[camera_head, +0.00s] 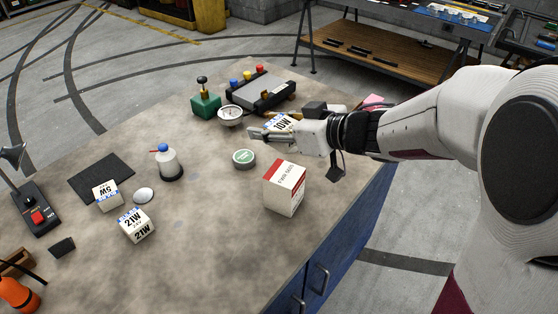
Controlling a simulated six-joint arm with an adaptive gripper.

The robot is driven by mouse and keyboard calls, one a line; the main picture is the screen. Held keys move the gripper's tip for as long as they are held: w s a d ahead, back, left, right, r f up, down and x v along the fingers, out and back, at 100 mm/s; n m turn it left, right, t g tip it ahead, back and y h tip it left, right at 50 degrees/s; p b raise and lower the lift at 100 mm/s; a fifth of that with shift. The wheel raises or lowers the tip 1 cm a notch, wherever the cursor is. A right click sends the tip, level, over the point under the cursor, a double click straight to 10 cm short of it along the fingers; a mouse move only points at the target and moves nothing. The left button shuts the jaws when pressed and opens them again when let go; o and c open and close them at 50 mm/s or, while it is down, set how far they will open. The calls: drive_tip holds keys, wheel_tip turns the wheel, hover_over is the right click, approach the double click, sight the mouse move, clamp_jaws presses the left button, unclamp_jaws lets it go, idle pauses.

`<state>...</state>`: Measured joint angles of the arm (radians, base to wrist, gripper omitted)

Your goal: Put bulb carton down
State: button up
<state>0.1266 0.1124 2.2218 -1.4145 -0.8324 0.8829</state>
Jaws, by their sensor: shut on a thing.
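A small white and blue bulb carton marked 10W (281,121) is in my gripper (264,134), partly hidden by the fingers. My gripper reaches in from the right over the far right part of the workbench (215,255), shut on this carton. I cannot tell whether the carton's underside touches the bench. Two similar cartons, marked 5W (106,195) and 21W (137,226), stand at the left on the bench. The 5W carton is at the front edge of a dark mat (100,173).
A red and white box (285,187) and a green-topped tin (244,158) stand just in front of my gripper. A gauge (230,115), a green block (206,105) and a control box (260,92) are behind it. A bottle (168,162) stands left. The front middle is clear.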

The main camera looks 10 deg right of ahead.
drive_tip(key=shift+w+d, duration=0.25)
hover_over(273, 166)
drive_tip(key=shift+f, duration=3.1)
drive_tip(key=shift+f, duration=1.85)
drive_tip(key=shift+f, duration=0.1)
drive_tip(key=o, duration=1.2)
